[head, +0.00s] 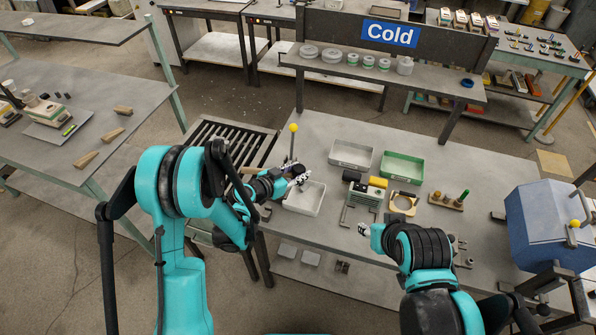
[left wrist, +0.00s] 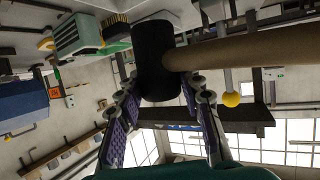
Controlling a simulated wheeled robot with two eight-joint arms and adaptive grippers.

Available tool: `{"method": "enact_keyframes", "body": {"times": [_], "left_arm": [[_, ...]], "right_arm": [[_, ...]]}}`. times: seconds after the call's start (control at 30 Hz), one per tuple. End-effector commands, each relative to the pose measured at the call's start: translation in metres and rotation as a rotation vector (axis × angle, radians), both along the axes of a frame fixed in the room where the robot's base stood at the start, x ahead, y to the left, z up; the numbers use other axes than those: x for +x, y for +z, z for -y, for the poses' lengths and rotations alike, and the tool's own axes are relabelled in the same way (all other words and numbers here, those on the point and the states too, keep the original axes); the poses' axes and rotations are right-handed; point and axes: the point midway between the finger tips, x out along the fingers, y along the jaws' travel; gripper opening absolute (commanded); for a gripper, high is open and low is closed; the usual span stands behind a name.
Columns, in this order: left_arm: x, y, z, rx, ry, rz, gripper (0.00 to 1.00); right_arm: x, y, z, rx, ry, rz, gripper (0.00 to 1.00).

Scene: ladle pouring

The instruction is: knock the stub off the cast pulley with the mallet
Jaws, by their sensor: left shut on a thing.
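My left gripper (head: 298,182) is above the white tray near the left end of the table. It is shut on the mallet, whose black head (left wrist: 155,60) sits between the fingertips (left wrist: 160,100) in the left wrist view. The mallet's wooden handle (left wrist: 235,54) runs off to the right there; in the head view it is mostly behind my arm. My right gripper (head: 368,232) is low over the table's front part, and its fingers are too small to read. Round castings (head: 331,55) stand on the shelf under the Cold sign; I cannot tell a stub on any.
The white tray (head: 316,207) lies below my left gripper. A grey tray (head: 337,161) and a green tray (head: 388,173) lie behind. A yellow-topped rod (head: 293,128) stands near the left gripper. A blue box (head: 548,215) is at the right; a roller conveyor (head: 225,140) is left.

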Motion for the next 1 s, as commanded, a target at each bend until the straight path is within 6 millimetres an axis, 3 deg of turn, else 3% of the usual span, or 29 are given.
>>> {"method": "enact_keyframes", "body": {"times": [0.1,0.5,1.0], "left_arm": [[0.0,0.023,0.0,-0.001,0.0,0.001,0.0],[0.0,0.075,0.0,-0.001,0.0,0.001,0.0],[0.0,0.079,0.0,-0.001,0.0,0.0,0.0]], "right_arm": [[0.0,0.014,0.0,0.0,0.0,0.0,0.4],[0.0,0.043,0.0,0.0,0.0,0.0,0.4],[0.0,0.044,0.0,0.0,0.0,0.0,0.4]]}}
